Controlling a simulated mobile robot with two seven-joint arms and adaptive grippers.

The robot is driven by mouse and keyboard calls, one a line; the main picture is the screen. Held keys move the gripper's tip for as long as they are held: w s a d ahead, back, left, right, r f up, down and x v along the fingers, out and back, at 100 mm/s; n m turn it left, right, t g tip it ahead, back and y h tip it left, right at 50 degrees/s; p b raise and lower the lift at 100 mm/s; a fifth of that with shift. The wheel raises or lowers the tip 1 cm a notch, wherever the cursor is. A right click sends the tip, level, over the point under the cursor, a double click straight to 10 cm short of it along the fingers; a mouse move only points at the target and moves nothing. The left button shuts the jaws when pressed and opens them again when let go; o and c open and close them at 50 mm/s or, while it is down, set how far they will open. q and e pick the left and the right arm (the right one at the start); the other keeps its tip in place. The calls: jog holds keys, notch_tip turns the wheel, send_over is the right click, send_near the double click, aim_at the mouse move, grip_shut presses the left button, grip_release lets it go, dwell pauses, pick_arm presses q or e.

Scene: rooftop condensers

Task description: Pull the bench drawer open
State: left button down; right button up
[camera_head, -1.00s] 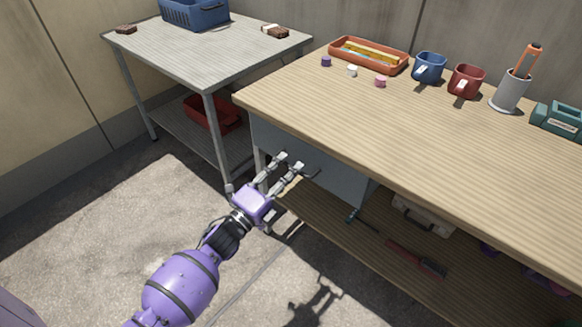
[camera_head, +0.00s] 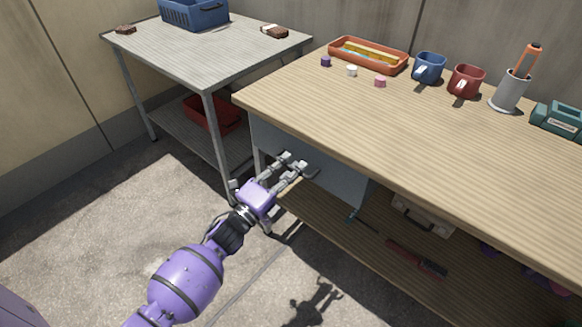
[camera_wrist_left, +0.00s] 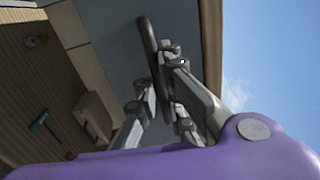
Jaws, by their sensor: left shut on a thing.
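The bench drawer (camera_head: 335,184) is a grey-blue front under the left end of the wooden bench top. It looks closed, flush under the top. My left gripper (camera_head: 299,164) is at the drawer front, its fingers shut on the dark bar handle. In the left wrist view the handle (camera_wrist_left: 149,42) runs between the fingers of my left gripper (camera_wrist_left: 160,90), against the grey drawer front (camera_wrist_left: 108,50). The fingers hide part of the handle in the head view. My right gripper is not in view.
The wooden bench top (camera_head: 420,140) holds an orange tray (camera_head: 345,58), a blue mug (camera_head: 428,69), a red mug (camera_head: 466,82) and a grey pen cup (camera_head: 508,93). A grey table (camera_head: 210,60) stands left. A lower shelf (camera_head: 335,225) holds tools. The floor before the drawer is clear.

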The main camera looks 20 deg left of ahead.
pick_arm(q)
jog(key=r+p+v, duration=0.2)
jog(key=v, duration=1.1)
jog(key=s+r+p+v, duration=0.1)
jog(key=r+p+v, duration=0.1)
jog(key=v, duration=1.2)
jog(key=shift+s+a+r+p, duration=0.25)
jog(key=shift+r+p, duration=0.15)
jog(key=shift+r, duration=0.2)
jog(key=c, duration=1.8)
grip_release()
jog(key=shift+c, duration=0.2)
jog(key=v, duration=1.2)
